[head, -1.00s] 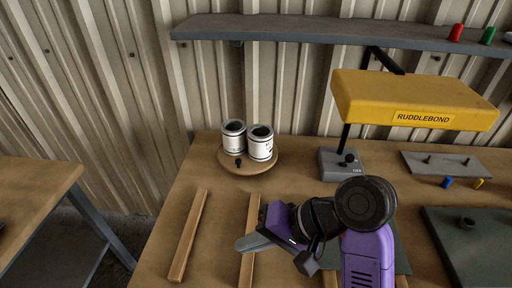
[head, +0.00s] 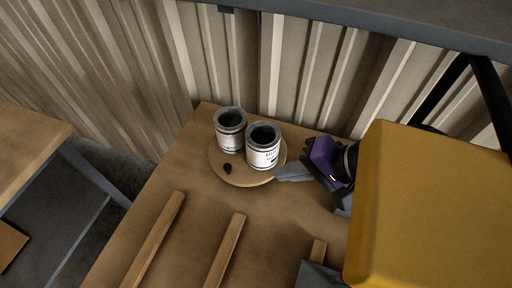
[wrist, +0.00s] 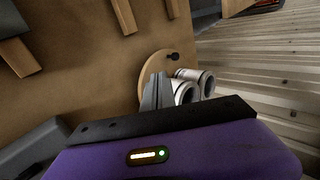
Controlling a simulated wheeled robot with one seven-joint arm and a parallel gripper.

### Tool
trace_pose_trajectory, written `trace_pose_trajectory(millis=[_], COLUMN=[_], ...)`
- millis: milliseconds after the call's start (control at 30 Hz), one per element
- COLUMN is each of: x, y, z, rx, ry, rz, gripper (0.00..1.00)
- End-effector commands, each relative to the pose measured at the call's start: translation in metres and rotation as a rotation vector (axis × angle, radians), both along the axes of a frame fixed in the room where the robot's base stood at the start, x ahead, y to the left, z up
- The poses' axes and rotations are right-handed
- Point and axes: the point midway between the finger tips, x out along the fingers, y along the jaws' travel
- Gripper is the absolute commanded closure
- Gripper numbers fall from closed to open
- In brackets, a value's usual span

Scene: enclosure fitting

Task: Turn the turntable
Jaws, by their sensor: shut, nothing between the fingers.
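The turntable (head: 224,172) is a round wooden disc on the bench, left of centre in the head view. Two white cans with dark open tops, the left can (head: 229,131) and the right can (head: 263,147), stand on it. A small black knob (head: 227,168) sits near its front edge. My gripper (head: 280,174) is shut and empty, its fingertips at the disc's right edge beside the right can; I cannot tell whether they touch. In the wrist view the fingers (wrist: 157,92) partly cover the disc (wrist: 150,66) and cans, and the knob (wrist: 172,56) shows beyond them.
Wooden strips (head: 228,248) lie on the bench (head: 190,235) in front of the turntable. A corrugated wall (head: 130,60) stands behind, with a shelf (head: 400,22) above.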

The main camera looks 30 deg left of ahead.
Motion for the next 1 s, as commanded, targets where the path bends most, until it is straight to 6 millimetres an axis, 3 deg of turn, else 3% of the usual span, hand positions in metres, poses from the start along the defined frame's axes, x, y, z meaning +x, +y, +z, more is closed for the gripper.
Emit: trace_pose_trajectory(millis=[267, 733, 1000], x=[-0.003, -0.014, -0.018], y=[0.010, 0.072, 0.104], z=[-0.010, -0.072, -0.073], rx=[0.000, -0.002, -0.001], ry=[0.003, 0.003, 0.000], rz=[0.003, 0.004, 0.001], gripper=[1.00, 1.00, 1.00])
